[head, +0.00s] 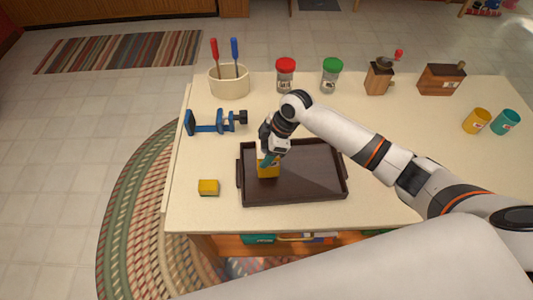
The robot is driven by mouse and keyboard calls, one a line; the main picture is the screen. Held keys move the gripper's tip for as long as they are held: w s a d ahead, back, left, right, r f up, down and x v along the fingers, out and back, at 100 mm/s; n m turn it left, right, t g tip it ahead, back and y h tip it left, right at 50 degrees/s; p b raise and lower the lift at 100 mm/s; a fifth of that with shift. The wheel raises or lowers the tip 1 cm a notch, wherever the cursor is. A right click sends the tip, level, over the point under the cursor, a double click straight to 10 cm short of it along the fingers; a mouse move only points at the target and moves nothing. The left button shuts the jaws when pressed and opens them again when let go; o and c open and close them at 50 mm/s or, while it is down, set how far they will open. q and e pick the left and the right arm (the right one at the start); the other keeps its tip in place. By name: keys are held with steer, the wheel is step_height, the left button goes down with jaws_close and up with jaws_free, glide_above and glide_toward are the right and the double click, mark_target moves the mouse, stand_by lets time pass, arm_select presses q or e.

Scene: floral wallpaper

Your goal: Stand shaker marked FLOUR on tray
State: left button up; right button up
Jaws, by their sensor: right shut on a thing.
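My right gripper (268,157) reaches down over the left part of the dark brown tray (315,185). It is shut on a small yellow item (268,171), which is upright at the tray; whether its bottom touches the tray floor I cannot tell. A teal part shows just above the yellow, and the gripper hides much of the item. No FLOUR marking can be read on it. A yellow container (477,121) and a teal container (505,123) with small labels stand at the right; their lettering is too small to read. My left gripper is not in view.
A yellow block (208,188) lies left of the tray. A blue clamp (216,122), a crock with tools (229,84), a red-lidded jar (286,75), a green-lidded jar (331,76), a grinder (380,77) and a wooden box (441,79) stand farther back. The tray's right half is bare.

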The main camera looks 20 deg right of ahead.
steer(key=shift+f, duration=1.2)
steer(key=shift+f, duration=0.1)
steer(key=o, duration=1.1)
steer(key=shift+c, duration=0.2)
steer(key=b+v, duration=0.1)
steer(key=v, duration=1.1)
steer(key=shift+d, duration=0.1)
